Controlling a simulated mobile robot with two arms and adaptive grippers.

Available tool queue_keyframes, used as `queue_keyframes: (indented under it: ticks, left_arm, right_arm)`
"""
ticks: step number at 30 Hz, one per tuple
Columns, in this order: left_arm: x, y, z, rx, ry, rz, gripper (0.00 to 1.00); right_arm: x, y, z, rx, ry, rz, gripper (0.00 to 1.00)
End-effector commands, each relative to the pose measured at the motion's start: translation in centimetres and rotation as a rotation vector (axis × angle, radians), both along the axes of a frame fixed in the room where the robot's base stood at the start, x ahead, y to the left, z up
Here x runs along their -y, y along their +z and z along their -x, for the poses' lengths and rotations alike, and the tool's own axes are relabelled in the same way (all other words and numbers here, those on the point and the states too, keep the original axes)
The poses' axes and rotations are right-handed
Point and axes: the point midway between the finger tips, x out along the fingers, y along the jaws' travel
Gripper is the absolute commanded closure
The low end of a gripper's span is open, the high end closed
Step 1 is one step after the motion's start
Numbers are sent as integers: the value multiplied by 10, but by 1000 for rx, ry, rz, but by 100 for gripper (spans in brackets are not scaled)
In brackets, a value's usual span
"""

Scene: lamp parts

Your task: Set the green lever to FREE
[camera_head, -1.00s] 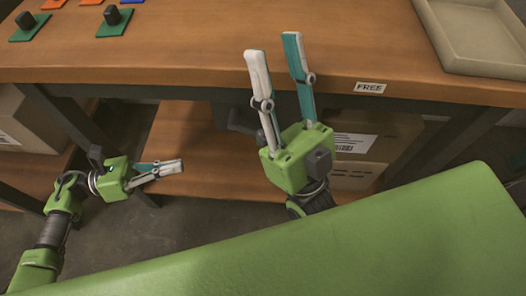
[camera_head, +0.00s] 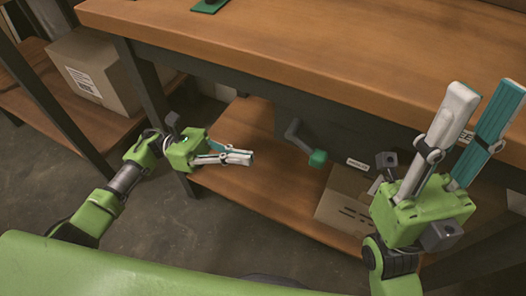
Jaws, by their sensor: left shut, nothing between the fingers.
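The lever, a grey bent arm (camera_head: 297,134) with a green knob (camera_head: 317,158) at its end, hangs below the workbench's front edge. Its knob points down and right. A white label (camera_head: 357,164) is right of the knob; its text is too small to read. Another white label (camera_head: 467,137) on the bench edge is mostly hidden by my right gripper. My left gripper (camera_head: 250,157) is shut and empty, left of the knob and apart from it. My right gripper (camera_head: 487,90) is open and empty, fingers pointing up in front of the bench edge, right of the lever.
The wooden workbench (camera_head: 330,50) fills the top, with a green plate (camera_head: 209,5) at its far edge. Cardboard boxes stand on the lower shelf (camera_head: 255,205) and on a side shelf (camera_head: 95,75). Bare floor shows between the shelves.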

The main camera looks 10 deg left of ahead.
Motion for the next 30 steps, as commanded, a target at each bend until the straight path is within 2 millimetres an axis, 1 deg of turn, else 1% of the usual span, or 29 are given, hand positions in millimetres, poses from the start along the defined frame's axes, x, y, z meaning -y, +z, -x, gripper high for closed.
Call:
queue_keyframes:
  ticks: [9, 13, 15, 21, 30]
  left_arm:
    - [63, 14, 12, 2, -3, 4, 100]
    - [88, 20, 17, 2, -3, 4, 100]
    - [93, 32, 15, 4, -1, 1, 100]
    - [105, 49, 14, 1, -1, 1, 100]
    - [107, 52, 14, 0, 0, 1, 100]
  right_arm:
    - [0, 0, 0, -1, 1, 0, 70]
    - [0, -1, 0, -1, 1, 0, 70]
    - [0, -1, 0, -1, 1, 0, 70]
    - [0, -1, 0, -1, 1, 0, 70]
    - [0, -1, 0, -2, 1, 0, 70]
